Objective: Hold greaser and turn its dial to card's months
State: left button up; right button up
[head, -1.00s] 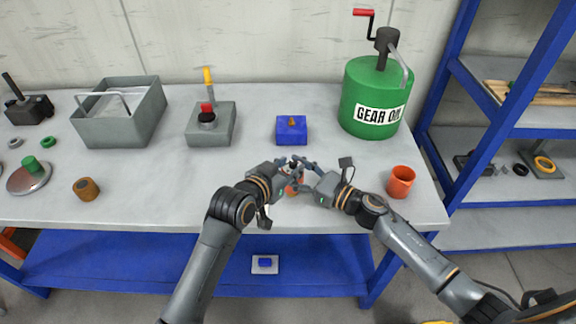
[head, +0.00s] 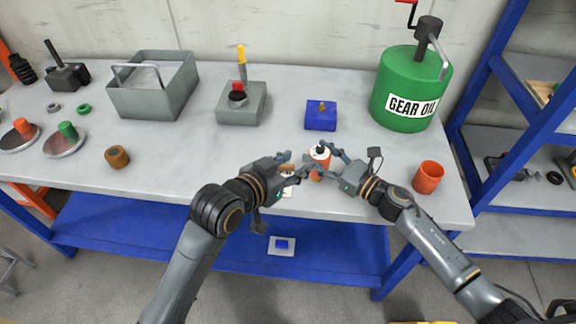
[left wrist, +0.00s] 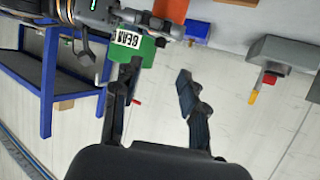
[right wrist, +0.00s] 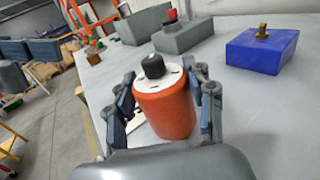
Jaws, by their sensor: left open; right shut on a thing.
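The greaser (head: 319,156) is an orange cylinder with a white top dial and a black knob. My right gripper (head: 328,160) is shut around its body and holds it upright near the table's front edge. The right wrist view shows the greaser (right wrist: 166,98) between both fingers, with small dark marks on the white top. My left gripper (head: 292,166) is open and empty, just left of the greaser and apart from it. Its spread fingers also show in the left wrist view (left wrist: 155,95). A white card (head: 287,191) lies partly hidden under my left gripper; its print is unreadable.
A blue block (head: 321,115) with a brass tip stands behind the greaser. An orange cup (head: 428,177) is to the right. A green gear oil drum (head: 412,90), a grey box with a red button (head: 241,104) and a grey bin (head: 153,85) stand further back.

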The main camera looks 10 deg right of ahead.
pick_arm(q)
jog(key=shift+v, duration=1)
pick_arm(e)
jog(key=o, duration=1.4)
jog(key=shift+o, duration=0.2)
